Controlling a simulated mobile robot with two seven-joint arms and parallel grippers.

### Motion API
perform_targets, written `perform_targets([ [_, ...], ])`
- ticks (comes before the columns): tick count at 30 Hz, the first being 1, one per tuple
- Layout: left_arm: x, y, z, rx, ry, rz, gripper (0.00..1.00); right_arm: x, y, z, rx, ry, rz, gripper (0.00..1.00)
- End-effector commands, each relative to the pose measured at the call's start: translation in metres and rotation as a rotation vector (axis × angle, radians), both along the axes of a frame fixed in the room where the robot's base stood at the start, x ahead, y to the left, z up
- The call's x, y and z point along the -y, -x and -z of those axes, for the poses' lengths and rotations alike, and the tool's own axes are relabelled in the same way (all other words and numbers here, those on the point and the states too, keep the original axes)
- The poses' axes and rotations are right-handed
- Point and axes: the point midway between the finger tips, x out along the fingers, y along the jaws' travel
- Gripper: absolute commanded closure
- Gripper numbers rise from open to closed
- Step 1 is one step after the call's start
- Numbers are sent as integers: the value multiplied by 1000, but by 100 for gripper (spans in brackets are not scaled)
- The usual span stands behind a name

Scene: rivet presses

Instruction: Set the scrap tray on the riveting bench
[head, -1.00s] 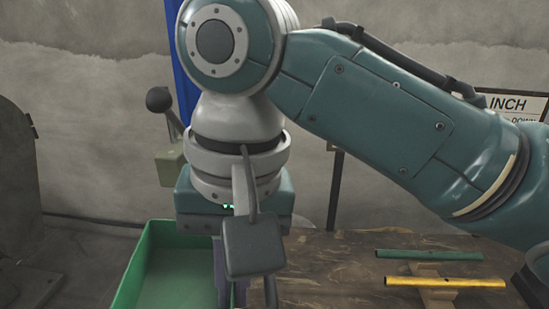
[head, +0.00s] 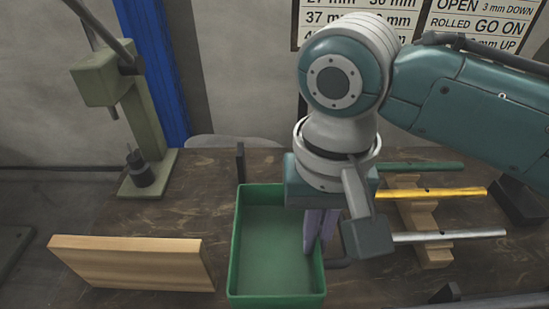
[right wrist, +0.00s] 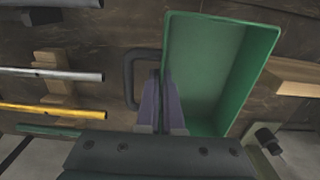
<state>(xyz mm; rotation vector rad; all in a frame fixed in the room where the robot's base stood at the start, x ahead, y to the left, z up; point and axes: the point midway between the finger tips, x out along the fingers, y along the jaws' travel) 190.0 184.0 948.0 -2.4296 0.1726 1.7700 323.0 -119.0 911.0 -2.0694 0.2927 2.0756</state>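The scrap tray (head: 234,245) is a green open box, empty inside, over the wooden riveting bench (head: 180,180). It looks level; I cannot tell whether its bottom touches the bench top. My right gripper (head: 314,240) is at the tray's right wall with its purple fingers pointing down. In the right wrist view the fingers (right wrist: 161,115) straddle the wall of the tray (right wrist: 262,70), one inside and one outside, and look shut on it. A dark handle (right wrist: 129,80) sticks out beside them. My left gripper is not in view.
A green-grey lever press (head: 150,130) stands at the back left. A wooden board (head: 130,265) stands left of the tray. Green (head: 425,167), yellow (head: 440,193) and silver (head: 450,236) tubes lie on wooden supports to the right. A dark post (head: 240,163) is behind the tray.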

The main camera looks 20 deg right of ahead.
Motion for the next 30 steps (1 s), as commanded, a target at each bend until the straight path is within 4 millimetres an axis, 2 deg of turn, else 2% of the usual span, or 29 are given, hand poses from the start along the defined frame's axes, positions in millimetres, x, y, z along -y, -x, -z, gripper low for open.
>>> perform_targets([
  [1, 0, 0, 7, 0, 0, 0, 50, 0, 0, 15, -1, 0, 1, 100],
  [3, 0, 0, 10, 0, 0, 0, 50, 0, 0, 25, 0, -1, 1, 100],
  [8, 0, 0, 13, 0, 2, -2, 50, -1, -1, 38, 2, -3, 1, 100],
  [15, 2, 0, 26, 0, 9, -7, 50, -1, -1, 71, 2, -2, 0, 100],
  [26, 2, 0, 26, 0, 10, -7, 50, -1, -1, 74, 3, -2, 0, 100],
  [30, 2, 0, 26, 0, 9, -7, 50, 0, 0, 74, 2, 0, 0, 83],
])
